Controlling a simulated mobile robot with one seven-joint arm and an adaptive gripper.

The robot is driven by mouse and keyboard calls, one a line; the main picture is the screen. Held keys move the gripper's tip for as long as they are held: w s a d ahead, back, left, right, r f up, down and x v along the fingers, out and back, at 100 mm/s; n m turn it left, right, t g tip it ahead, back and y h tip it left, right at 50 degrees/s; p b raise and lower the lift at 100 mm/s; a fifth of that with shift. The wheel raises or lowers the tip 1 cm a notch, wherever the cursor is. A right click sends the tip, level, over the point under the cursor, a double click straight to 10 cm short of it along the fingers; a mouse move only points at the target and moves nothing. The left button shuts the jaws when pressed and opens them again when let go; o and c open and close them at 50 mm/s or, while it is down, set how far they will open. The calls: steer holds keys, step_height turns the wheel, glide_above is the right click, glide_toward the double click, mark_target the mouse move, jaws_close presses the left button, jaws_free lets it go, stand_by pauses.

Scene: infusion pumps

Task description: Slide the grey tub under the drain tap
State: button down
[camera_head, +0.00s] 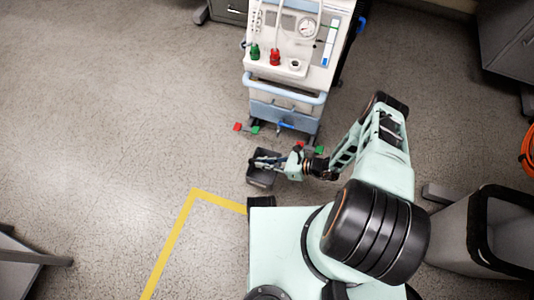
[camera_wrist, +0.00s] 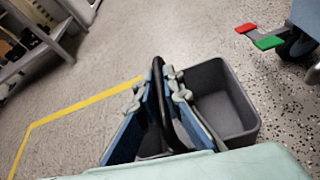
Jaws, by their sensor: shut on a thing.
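The grey tub (camera_head: 259,180) stands on the floor in front of the medical machine, just beyond my base in the head view. In the wrist view the tub (camera_wrist: 238,100) looks empty in its visible part, with a black handle (camera_wrist: 158,72) rising over it. My gripper (camera_head: 268,163) reaches the tub from the right. In the wrist view my gripper (camera_wrist: 161,98) has its two fingers on either side of the handle and is shut on it. A small blue lever (camera_head: 285,126) low on the machine's front may be the drain tap, but it is too small to be sure.
The machine (camera_head: 290,85) stands on casters, with red and green pedals (camera_head: 246,128) low at its front. A yellow floor line (camera_head: 173,238) lies left of my base. A grey bin (camera_head: 455,235) stands at right. The floor at left is mostly clear.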

steer(key=w+f+b, duration=0.1)
steer(key=f+b, duration=0.2)
steer(key=w+d+f+b, duration=0.1)
steer(key=w+f+b, duration=0.1)
steer(key=f+b, duration=0.1)
steer(key=w+d+f+b, duration=0.1)
steer(key=w+f+b, duration=0.1)
steer(key=f+b, duration=0.1)
steer(key=shift+w+f+b, duration=0.1)
steer(key=shift+f+b, duration=0.2)
steer(key=shift+f, duration=0.35)
steer(key=w+d, duration=0.2)
steer(key=w, duration=0.5)
steer(key=shift+d+r+p, duration=0.2)
steer(key=shift+d+p, duration=0.05)
steer(key=shift+p, duration=0.05)
steer(key=c, duration=2)
jaws_free()
steer(key=shift+d, duration=0.1)
steer(key=v, duration=1.2)
